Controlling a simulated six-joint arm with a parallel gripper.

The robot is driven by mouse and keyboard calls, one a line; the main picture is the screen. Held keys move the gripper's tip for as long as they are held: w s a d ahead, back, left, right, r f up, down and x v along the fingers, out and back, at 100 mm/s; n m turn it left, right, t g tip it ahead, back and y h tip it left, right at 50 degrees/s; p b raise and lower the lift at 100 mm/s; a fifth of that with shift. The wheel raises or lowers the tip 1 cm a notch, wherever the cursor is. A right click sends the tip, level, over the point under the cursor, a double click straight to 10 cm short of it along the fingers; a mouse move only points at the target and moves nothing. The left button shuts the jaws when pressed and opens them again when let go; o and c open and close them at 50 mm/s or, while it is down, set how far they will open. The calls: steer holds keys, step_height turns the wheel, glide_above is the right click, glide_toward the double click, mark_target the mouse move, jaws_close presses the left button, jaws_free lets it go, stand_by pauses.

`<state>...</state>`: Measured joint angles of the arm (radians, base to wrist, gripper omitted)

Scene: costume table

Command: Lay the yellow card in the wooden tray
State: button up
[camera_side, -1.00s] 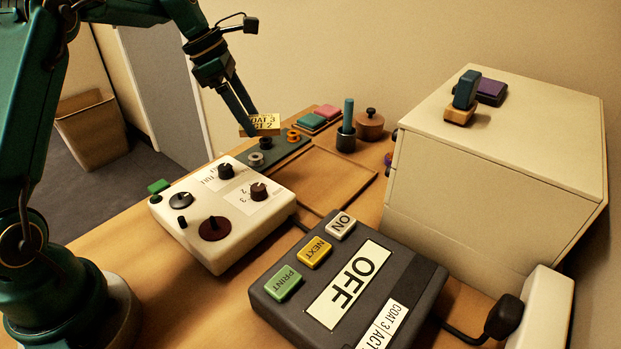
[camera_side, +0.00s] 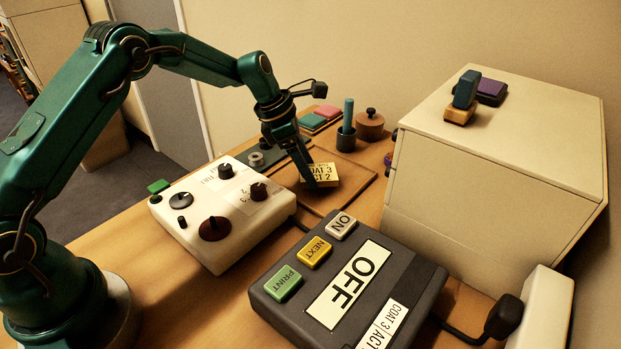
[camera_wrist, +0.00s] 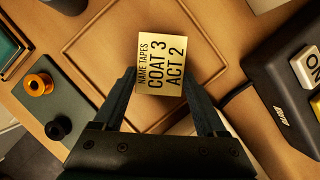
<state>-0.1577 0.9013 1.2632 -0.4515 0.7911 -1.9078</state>
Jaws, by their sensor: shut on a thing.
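The yellow card (camera_side: 318,175) reads "COAT 3 ACT 2" and is in my gripper (camera_side: 311,183). In the wrist view the card (camera_wrist: 165,62) sits between the two fingertips, with "NAME TAPES" in smaller print. My gripper (camera_wrist: 163,85) is shut on it. The shallow wooden tray (camera_side: 367,188) lies flat on the table with a low rim, and its rim also shows in the wrist view (camera_wrist: 66,48). The card is over the tray's area, near its front left part. I cannot tell whether the card touches the tray floor.
A white control box (camera_side: 215,205) with knobs stands left of the tray. A dark label machine (camera_side: 350,283) stands in front. A grey plate with spools (camera_side: 262,157) lies behind left.

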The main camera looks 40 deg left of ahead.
steer(key=shift+f, duration=0.7)
steer(key=shift+f, duration=0.2)
steer(key=o, duration=1.3)
steer(key=shift+r, duration=0.1)
